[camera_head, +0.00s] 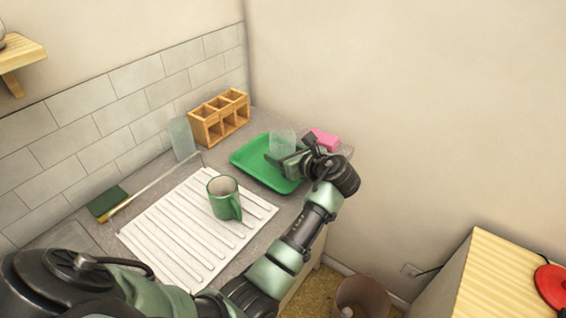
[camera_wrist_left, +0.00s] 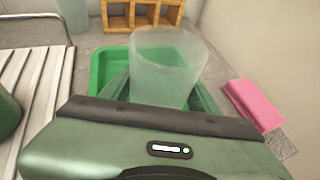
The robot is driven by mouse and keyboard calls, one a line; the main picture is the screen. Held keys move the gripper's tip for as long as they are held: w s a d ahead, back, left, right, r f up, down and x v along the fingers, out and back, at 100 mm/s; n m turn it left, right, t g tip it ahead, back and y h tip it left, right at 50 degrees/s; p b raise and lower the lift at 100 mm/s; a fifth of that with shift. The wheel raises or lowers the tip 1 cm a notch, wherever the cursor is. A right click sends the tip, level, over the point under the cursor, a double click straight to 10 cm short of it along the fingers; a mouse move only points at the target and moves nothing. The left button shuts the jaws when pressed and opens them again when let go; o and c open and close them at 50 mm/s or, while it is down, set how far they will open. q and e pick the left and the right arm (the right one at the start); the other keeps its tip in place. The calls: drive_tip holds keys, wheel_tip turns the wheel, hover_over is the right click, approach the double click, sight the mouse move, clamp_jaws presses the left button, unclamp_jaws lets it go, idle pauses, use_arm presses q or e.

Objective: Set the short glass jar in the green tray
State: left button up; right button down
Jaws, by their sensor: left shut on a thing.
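The short glass jar (camera_head: 283,142) is frosted and see-through. My left gripper (camera_head: 277,160) is shut on it, and it looks upright over the green tray (camera_head: 246,157). In the left wrist view the jar (camera_wrist_left: 168,65) stands just beyond the gripper body, with the green tray (camera_wrist_left: 97,70) behind and around it. I cannot tell whether the jar's base touches the tray floor. The gripper and wrist hide the tray's right part in the head view. My right gripper is not in view.
A wooden divided box (camera_head: 219,117) and a taller glass (camera_head: 181,138) stand behind the tray. A pink block (camera_head: 324,138) lies to its right. A green mug (camera_head: 223,197) stands on the white ribbed drainboard (camera_head: 160,235) at left.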

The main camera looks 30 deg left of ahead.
use_arm(q)
drive_tip(key=shift+f, duration=1.6)
drive_tip(key=o, duration=1.7)
drive_tip(key=shift+f, duration=0.15)
drive_tip(key=shift+o, duration=0.2)
